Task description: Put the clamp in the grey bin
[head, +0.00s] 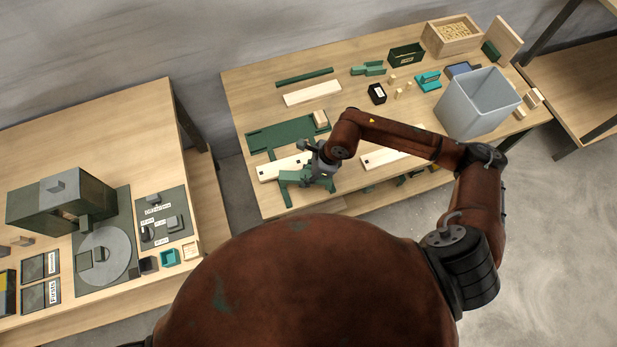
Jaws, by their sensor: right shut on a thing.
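The grey bin (462,108) is a tall open box at the right end of the far table. My right gripper (318,172) is at the front left of that table, shut on a green piece that looks like the clamp (288,179). The gripper partly hides the clamp, which is over or against a pale wooden strip (270,170); I cannot tell if it touches. A similar green piece (368,69) lies at the back of the table. My left gripper is not in view.
A green fixture (262,140) lies behind the gripper. Pale boards (312,93), a black box (377,93), a teal tool (428,81) and small wooden pegs lie between there and the bin. A wooden box (437,42) stands behind the bin.

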